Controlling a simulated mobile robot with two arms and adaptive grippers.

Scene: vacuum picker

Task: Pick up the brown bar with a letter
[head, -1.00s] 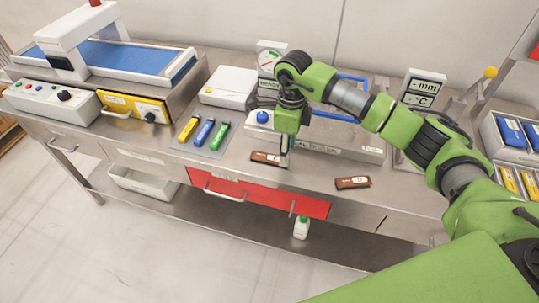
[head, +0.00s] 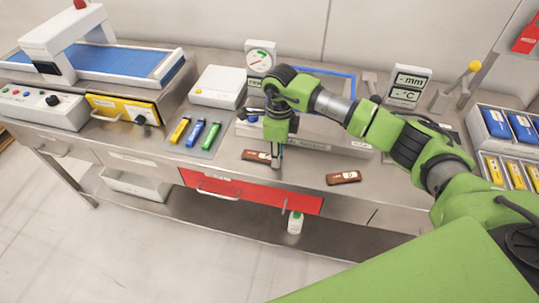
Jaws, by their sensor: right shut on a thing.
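Two brown bars with small pale labels lie on the steel bench top in the head view. The left bar (head: 256,156) is near the bench's front edge, above the red drawer. The right bar (head: 343,178) lies apart from it, farther right. The marks on the labels are too small to read. My right gripper (head: 276,161) points down at the right end of the left bar and is shut on it. Its fingers cover that end. The bar looks to be at bench level; I cannot tell whether it is lifted. My left gripper is not in view.
Yellow, blue and green sticks (head: 196,133) lie on a grey mat to the left. A white box (head: 219,84) and a dial gauge (head: 260,58) stand behind. A display (head: 409,84) and a lever (head: 462,82) are at right. The bench between the two bars is clear.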

